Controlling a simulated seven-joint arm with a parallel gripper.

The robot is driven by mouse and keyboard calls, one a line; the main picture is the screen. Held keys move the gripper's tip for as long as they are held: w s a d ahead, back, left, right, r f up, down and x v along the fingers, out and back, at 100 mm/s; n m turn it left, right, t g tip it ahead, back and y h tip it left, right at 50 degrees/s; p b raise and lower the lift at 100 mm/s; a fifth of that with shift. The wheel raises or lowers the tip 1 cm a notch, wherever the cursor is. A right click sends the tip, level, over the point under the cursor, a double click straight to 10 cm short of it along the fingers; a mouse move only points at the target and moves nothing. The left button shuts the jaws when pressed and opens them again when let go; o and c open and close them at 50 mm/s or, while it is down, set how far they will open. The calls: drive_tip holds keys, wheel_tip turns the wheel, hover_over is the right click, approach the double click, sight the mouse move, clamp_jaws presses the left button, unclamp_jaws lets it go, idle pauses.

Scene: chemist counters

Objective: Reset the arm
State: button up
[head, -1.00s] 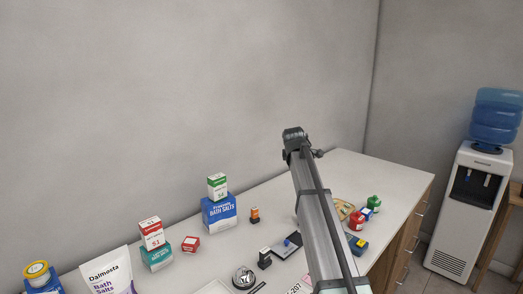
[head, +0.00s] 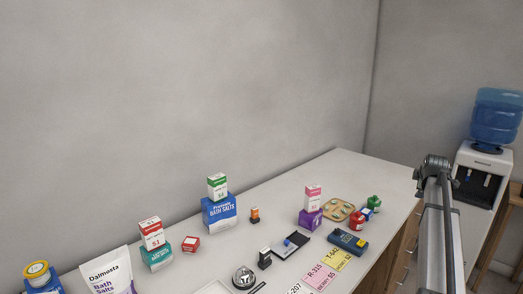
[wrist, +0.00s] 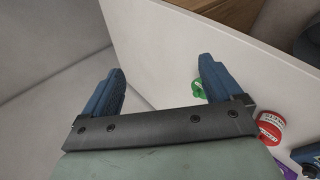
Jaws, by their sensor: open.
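My arm reaches up at the right of the head view, past the counter's right side, in front of the water cooler. The fingers of my gripper are not clear in the head view. In the wrist view my gripper (wrist: 160,88) shows two blue fingers spread wide apart with nothing between them. Beyond the fingers are the bare white counter top (wrist: 165,50) and the grey wall. A green item (wrist: 198,90) lies partly behind the right finger, and a red item (wrist: 268,127) is to its right.
The counter (head: 340,165) holds stacked boxes, including a blue bath salts box (head: 219,212) and a purple box (head: 310,218). A tray (head: 339,209), red container (head: 357,220) and dark blue device (head: 347,241) are near its right edge. A water cooler (head: 485,158) stands at the right.

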drive_tip(key=s+d+f+m, duration=0.1)
drive_tip(key=s+d+f, duration=0.35)
drive_tip(key=d, duration=0.25)
wheel_tip(320, 180, down, 6)
drive_tip(key=s+m, duration=0.1)
drive_tip(key=s, duration=0.1)
drive_tip(key=s+a+f+m+g+y, duration=0.15)
drive_tip(key=s+a+f, duration=0.35)
drive_tip(key=a+f, duration=0.65)
drive_tip(key=s+a+f+m+g+y, duration=0.1)
drive_tip(key=s+a+f+m+g, duration=0.3)
drive_tip(key=a+f, duration=0.75)
drive_tip(key=s+a+f+n+g+y, duration=0.15)
drive_tip(key=s+a+f, duration=0.5)
drive_tip(key=f, duration=0.85)
drive_tip(key=s+a+f+m+g+y, duration=0.1)
drive_tip(key=s+a+f+m+g, duration=0.1)
drive_tip(key=s+a+f, duration=0.45)
drive_tip(key=s+a+f+m+g, duration=0.1)
drive_tip(key=s+a+f, duration=0.3)
drive_tip(key=s+a, duration=0.5)
drive_tip(key=s+a+f+m+g, duration=0.1)
drive_tip(key=s+a+f+g, duration=0.1)
drive_tip(key=s, duration=1.1)
drive_tip(key=s+a+f+m+g, duration=0.2)
drive_tip(key=s+a+g, duration=0.1)
drive_tip(key=s, duration=0.9)
drive_tip(key=shift+s+a+f+h, duration=0.2)
drive_tip(key=shift+s+a+h, duration=0.15)
drive_tip(key=shift+a, duration=0.5)
